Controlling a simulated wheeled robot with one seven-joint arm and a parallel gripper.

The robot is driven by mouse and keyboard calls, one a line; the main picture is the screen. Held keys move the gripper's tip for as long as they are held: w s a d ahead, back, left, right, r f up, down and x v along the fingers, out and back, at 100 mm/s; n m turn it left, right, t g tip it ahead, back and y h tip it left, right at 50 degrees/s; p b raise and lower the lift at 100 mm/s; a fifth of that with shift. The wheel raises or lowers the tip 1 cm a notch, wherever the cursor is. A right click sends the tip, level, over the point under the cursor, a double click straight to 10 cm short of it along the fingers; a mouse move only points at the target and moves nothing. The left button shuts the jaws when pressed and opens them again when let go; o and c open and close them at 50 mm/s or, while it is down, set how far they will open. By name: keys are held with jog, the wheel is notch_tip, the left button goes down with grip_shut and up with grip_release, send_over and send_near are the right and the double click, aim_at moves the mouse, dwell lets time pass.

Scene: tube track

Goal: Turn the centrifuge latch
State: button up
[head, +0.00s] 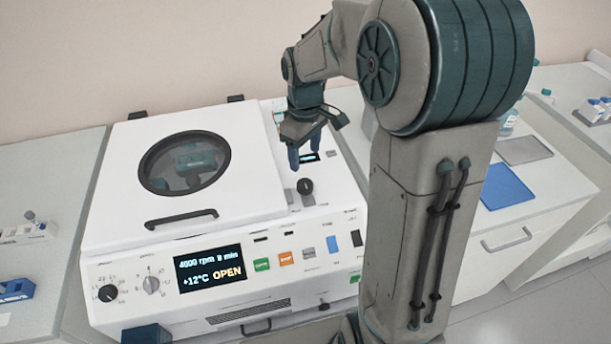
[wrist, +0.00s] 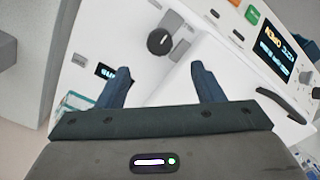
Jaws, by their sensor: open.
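The centrifuge (head: 120,270) is a large white machine on the bench. Its white lid (head: 240,160) has a round dark window and a black front handle. The display (head: 210,268) reads 4000 rpm, 8 min, +12°C and OPEN. The latch, a round black knob (head: 305,186), sits on the top panel right of the lid. The knob also shows in the wrist view (wrist: 160,41), with a pale mark on its face. My gripper (head: 304,158) is above and behind the knob, pointing down. In the wrist view the two blue fingers (wrist: 161,72) are apart with nothing between them, and the knob is beyond their tips.
The front panel has small dials and coloured buttons (head: 262,265). A small screen (head: 310,157) lies behind the knob. At right a bench holds a blue mat (head: 508,186) and a grey tray (head: 523,150). A blue item (head: 15,290) sits at far left.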

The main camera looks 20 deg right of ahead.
aim_at(305, 183)
notch_tip(305, 183, down, 10)
jog(key=shift+f+p, duration=0.1)
jog(key=shift+p, duration=0.4)
jog(key=c, duration=1)
